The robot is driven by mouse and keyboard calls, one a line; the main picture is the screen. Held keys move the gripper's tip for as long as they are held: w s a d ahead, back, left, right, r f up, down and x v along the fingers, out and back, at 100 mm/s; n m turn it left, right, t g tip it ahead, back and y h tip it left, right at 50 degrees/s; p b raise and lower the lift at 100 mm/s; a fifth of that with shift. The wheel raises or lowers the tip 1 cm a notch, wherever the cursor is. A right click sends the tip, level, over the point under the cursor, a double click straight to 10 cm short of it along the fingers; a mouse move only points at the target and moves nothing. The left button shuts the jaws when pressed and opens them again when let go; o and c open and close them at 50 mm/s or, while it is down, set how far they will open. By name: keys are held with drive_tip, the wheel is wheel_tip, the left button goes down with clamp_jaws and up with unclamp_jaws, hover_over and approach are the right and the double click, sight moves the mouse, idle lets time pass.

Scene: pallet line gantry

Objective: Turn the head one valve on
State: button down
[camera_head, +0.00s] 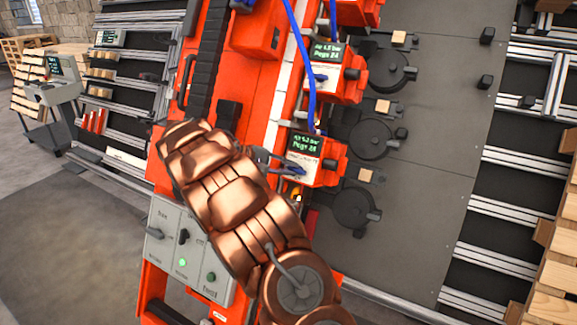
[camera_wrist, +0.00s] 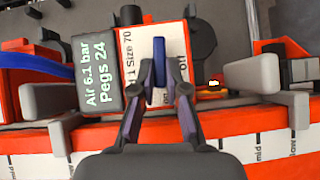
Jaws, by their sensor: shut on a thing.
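The head one unit shows in the wrist view as a red box with a white plate marked "H1 Size 70" (camera_wrist: 128,52) and a dark display (camera_wrist: 97,77) reading "Air 6.1 bar, Pegs 24". Its blue valve lever (camera_wrist: 158,58) stands between my fingertips, pointing up in that view. My gripper (camera_wrist: 159,88) is shut on this lever. Part of an "off" mark shows to the right of the lever; other lettering is partly covered by my fingers.
Another red head unit (camera_head: 340,80) with a blue lever and hose is above. Black round fixtures (camera_head: 372,139) line the grey plate. A grey switch panel (camera_head: 186,250) with a green light is below my arm. Grey brackets (camera_wrist: 52,102) flank my fingers.

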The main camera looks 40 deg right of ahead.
drive_tip(key=shift+a+f+n+h, duration=0.15)
drive_tip(key=shift+n+h, duration=0.15)
drive_tip(key=shift+n, duration=0.2)
drive_tip(key=c, duration=1.2)
unclamp_jaws()
drive_tip(key=v, duration=1.2)
